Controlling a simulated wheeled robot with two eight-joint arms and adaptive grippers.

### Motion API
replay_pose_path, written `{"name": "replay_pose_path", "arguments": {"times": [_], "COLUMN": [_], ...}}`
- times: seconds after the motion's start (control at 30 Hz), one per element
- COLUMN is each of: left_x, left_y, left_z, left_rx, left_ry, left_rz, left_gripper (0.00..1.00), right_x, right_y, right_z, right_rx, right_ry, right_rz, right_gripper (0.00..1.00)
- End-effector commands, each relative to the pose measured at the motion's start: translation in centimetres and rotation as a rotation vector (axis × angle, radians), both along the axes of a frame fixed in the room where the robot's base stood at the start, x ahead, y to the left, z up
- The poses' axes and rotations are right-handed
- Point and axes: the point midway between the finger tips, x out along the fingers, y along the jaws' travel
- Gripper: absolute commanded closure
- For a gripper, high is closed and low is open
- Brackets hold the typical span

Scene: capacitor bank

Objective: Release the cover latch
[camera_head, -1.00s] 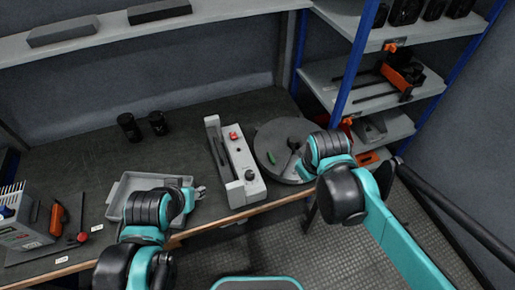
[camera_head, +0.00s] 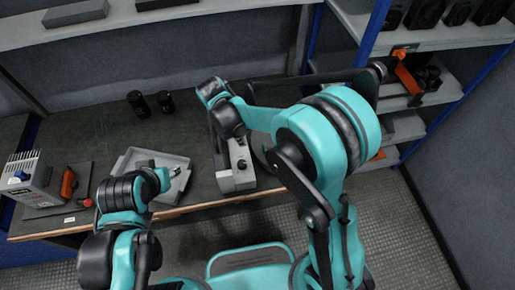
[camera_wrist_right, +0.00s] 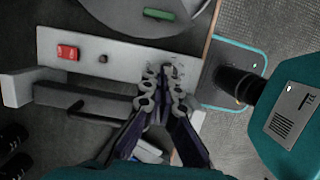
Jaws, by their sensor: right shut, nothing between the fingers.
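The pale grey device stands on the dark workbench in the head view (camera_head: 238,180), partly hidden by my right arm. In the right wrist view its long panel (camera_wrist_right: 125,63) carries a red switch (camera_wrist_right: 67,52) and a small dark knob (camera_wrist_right: 103,59). A dark bar handle (camera_wrist_right: 88,113) runs along its side. I cannot make out which part is the latch. My right gripper (camera_wrist_right: 165,88) is shut and empty, its tips over the panel's right end; contact cannot be told. My left gripper (camera_head: 174,172) shows only slightly by the grey tray, its jaws unclear.
The grey tray (camera_head: 183,184) lies left of the device. A round grey disc (camera_wrist_right: 150,12) with a green piece (camera_wrist_right: 158,14) lies beside the panel. Two black cylinders (camera_head: 151,103) stand farther back. A meter box (camera_head: 27,178) is at the left. Shelves (camera_head: 455,38) rise at the right.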

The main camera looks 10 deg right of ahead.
Motion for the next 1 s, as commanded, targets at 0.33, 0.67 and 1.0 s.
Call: {"name": "replay_pose_path", "arguments": {"times": [0.33, 0.67, 1.0], "left_x": [0.0, 0.0, 0.0], "left_y": [0.0, 0.0, 0.0], "left_z": [-0.4, -2.9, -4.6], "left_rx": [0.000, 0.000, 0.000], "left_ry": [0.000, 0.000, 0.000], "left_rz": [0.000, 0.000, 0.000], "left_gripper": [0.60, 0.60, 0.60], "right_x": [0.0, 0.1, 0.1], "right_y": [-0.2, -1.8, -5.4], "right_z": [-0.9, -7.3, -9.8], "right_rx": [0.001, 0.001, 0.001], "right_ry": [-0.002, -0.001, -0.001], "right_rz": [-0.003, -0.004, -0.006], "right_gripper": [1.00, 1.00, 1.00]}}
